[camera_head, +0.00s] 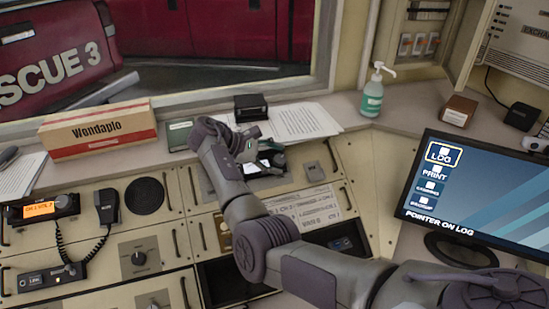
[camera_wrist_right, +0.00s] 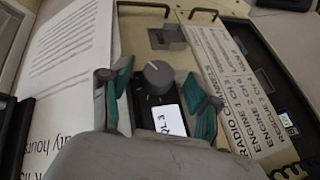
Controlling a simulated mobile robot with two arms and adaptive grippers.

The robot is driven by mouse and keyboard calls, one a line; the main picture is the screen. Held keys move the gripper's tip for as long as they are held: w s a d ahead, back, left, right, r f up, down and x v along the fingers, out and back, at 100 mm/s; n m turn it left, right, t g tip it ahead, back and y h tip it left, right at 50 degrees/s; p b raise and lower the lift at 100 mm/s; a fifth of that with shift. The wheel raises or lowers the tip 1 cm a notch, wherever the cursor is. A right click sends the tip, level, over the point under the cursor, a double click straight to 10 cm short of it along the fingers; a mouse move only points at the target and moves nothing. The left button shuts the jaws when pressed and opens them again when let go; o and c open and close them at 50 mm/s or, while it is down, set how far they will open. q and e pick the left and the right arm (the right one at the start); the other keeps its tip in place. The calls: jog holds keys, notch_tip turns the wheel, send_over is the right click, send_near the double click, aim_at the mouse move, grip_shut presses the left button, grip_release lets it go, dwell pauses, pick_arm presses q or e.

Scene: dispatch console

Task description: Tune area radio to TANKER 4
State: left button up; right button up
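My right gripper (camera_head: 264,157) reaches over the back of the console. In the right wrist view its fingers (camera_wrist_right: 160,90) with teal pads are spread apart, one on each side of a dark round knob (camera_wrist_right: 158,74). I cannot tell whether either pad touches the knob. Beside the knob a small white display (camera_wrist_right: 169,120) reads "QL 3"; its start is hidden. A radio channels placard (camera_head: 316,208) lies right of this unit; its TANKER 4 line is not readable. A radio with an orange display (camera_head: 39,210) stands at the left. My left gripper is out of view.
A hand microphone (camera_head: 107,206) with a coiled cord is at the left. A Wondaplo box (camera_head: 98,131), papers (camera_head: 302,122) and a black box (camera_head: 250,107) lie along the back ledge. A monitor (camera_head: 480,195) stands at the right, with a green bottle (camera_head: 372,98) behind.

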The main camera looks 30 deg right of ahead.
jog(key=shift+a+r, duration=0.1)
jog(key=shift+a, duration=0.05)
jog(key=v, duration=1.1)
jog(key=shift+w+a+r, duration=0.1)
jog(key=shift+a+r, duration=0.1)
jog(key=shift+a, duration=0.15)
